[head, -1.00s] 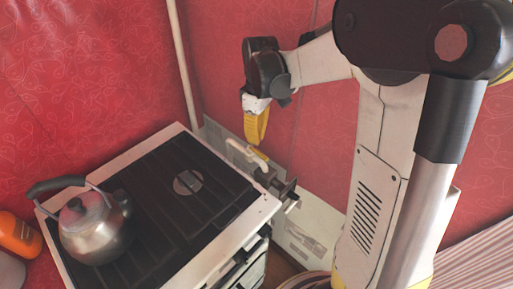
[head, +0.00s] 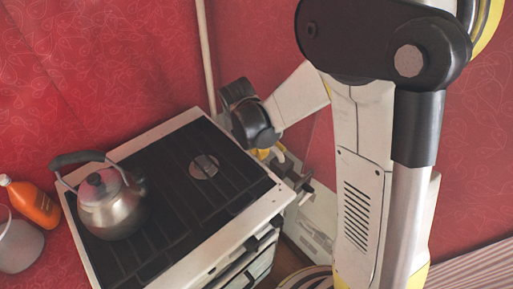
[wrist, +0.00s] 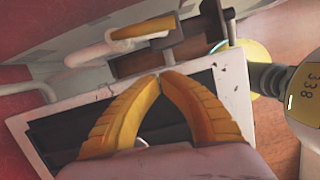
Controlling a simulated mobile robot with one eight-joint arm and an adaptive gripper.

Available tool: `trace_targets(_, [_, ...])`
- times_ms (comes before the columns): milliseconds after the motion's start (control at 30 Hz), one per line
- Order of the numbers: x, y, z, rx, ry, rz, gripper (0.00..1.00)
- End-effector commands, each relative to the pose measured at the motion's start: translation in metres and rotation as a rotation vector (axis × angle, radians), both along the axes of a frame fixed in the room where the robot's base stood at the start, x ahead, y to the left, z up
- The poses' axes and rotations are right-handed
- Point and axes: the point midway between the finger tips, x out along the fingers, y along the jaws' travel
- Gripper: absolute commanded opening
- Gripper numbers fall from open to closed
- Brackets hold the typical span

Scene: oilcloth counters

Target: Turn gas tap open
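The gas tap has a yellow handle (wrist: 145,27) on a bent white pipe (wrist: 85,55), near the top of the wrist view. In the head view my fingers are mostly hidden behind my wrist.
The stove (head: 225,245) has a dark top and white rim. A metal kettle (head: 110,208) stands on its left side. An orange bottle (head: 35,205) and a pale pot (head: 18,245) are at far left. Red walls stand close behind, with a vertical pipe (head: 206,60).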

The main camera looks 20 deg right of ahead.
Motion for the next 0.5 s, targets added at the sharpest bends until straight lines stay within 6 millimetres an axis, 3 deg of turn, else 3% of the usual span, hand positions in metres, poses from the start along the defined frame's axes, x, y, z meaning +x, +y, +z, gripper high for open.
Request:
trace_targets(67, [0.001, -0.004, -0.019, 0.000, 0.000, -0.001, 0.00])
trace_targets(300, [0.010, -0.035, -0.007, 0.001, 0.000, -0.003, 0.00])
trace_targets(500, [0.012, -0.041, -0.004, 0.001, 0.000, -0.001, 0.00])
